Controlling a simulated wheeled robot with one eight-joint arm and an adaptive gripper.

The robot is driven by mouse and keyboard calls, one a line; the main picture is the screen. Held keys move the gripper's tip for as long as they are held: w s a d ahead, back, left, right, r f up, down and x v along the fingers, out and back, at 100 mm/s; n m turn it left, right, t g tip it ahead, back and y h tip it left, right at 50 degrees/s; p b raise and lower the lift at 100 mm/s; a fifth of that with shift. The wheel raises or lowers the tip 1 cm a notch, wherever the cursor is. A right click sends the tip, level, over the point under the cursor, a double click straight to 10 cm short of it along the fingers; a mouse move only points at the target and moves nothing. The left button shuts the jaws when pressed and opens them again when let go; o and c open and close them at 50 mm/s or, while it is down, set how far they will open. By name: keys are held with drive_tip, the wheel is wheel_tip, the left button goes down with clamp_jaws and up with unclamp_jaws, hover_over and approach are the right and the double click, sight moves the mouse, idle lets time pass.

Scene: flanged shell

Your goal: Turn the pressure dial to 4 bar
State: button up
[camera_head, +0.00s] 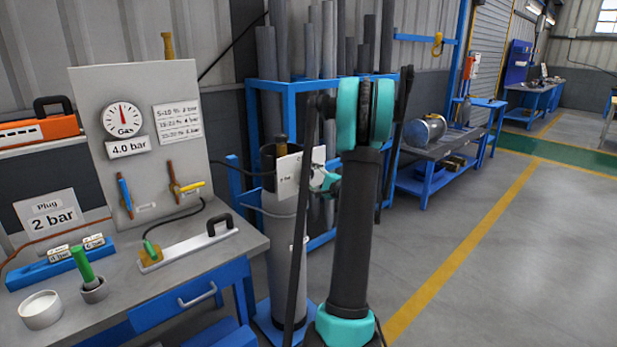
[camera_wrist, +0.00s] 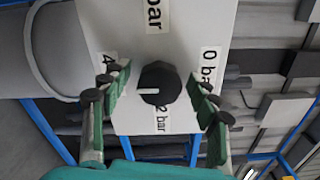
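The pressure dial is a black knob (camera_wrist: 161,83) on a white plate (camera_wrist: 180,30), seen in the wrist view. Its white pointer mark points left, toward a partly hidden label starting with "4". Labels "0 bar" and "2 bar" show at right and below; the top label shows only "bar". My gripper (camera_wrist: 151,88) is open, one green finger on each side of the knob, with visible gaps. In the head view the plate (camera_head: 288,177) stands on a grey cylinder, its knob hidden; my arm covers most of my gripper. The gauge (camera_head: 122,116) has its needle near upright, above a "4.0 bar" label.
A workbench (camera_head: 190,262) at left carries a "2 bar" plug sign (camera_head: 50,217), a green-handled plug (camera_head: 84,265) and a white cup (camera_head: 41,310). A blue rack (camera_head: 270,85) with pipes stands behind the cylinder. The floor at right is clear.

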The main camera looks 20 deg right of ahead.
drive_tip(key=shift+s, duration=0.1)
drive_tip(key=v, duration=1.1)
drive_tip(key=shift+s, duration=0.4)
drive_tip(key=shift+d, duration=0.1)
drive_tip(key=s+a+f+n+g, duration=0.2)
drive_tip(key=s+a+n+g, duration=0.1)
drive_tip(key=a, duration=0.4)
drive_tip(key=s+a+f+n+g, duration=0.2)
drive_tip(key=a+f, duration=0.1)
drive_tip(key=a, duration=0.5)
drive_tip(key=s+a+f+n+g, duration=0.2)
drive_tip(key=s+a+n+g, duration=0.1)
drive_tip(key=a, duration=0.4)
drive_tip(key=s+a+f+n+g+h, duration=0.1)
drive_tip(key=s+f+n+g+h, duration=0.1)
drive_tip(key=s, duration=0.7)
drive_tip(key=s+a+f+n+g+h, duration=0.1)
drive_tip(key=s+f+n+h, duration=0.3)
drive_tip(key=s, duration=0.6)
wheel_tip(320, 180, down, 2)
drive_tip(key=n+g, duration=0.1)
drive_tip(key=n, duration=0.2)
drive_tip(key=shift+a+g, duration=0.3)
drive_tip(key=shift+g, duration=0.1)
